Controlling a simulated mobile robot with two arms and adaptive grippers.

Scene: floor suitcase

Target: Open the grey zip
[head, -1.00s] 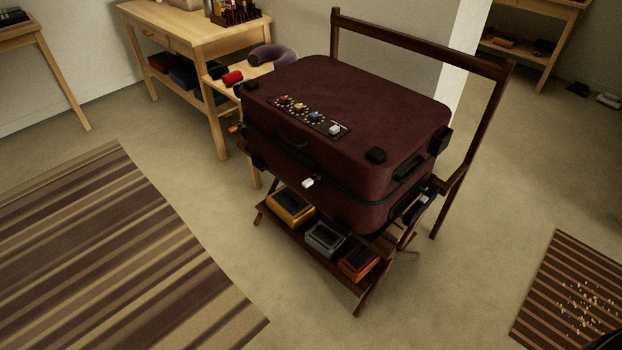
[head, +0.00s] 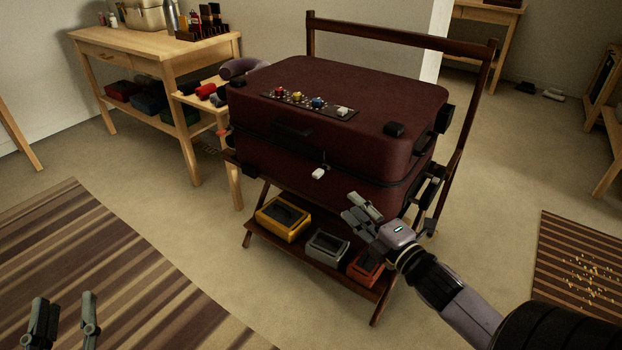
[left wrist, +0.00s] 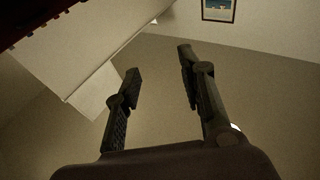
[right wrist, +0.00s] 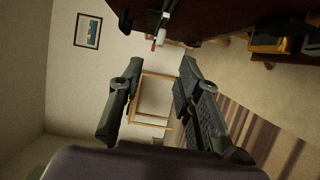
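The dark red suitcase (head: 270,165) lies closed on a wooden folding rack. A pale, whitish zip pull (head: 318,174) hangs at the seam on its front side. I see no pull that is clearly grey. A pale tab (right wrist: 172,42) by the suitcase also shows in the right wrist view. My right gripper (head: 358,210) is open and empty, in front of the suitcase, below and right of the pull and apart from it. Its spread fingers show in its wrist view (right wrist: 160,80). My left gripper (head: 64,318) is open and empty at the lower left, far from the suitcase.
The rack's lower shelf holds a yellow box (head: 283,219), a grey box (head: 327,247) and a red box (head: 364,270). The rack's tall frame (head: 400,33) stands behind the suitcase. A wooden bench (head: 165,62) is at back left.

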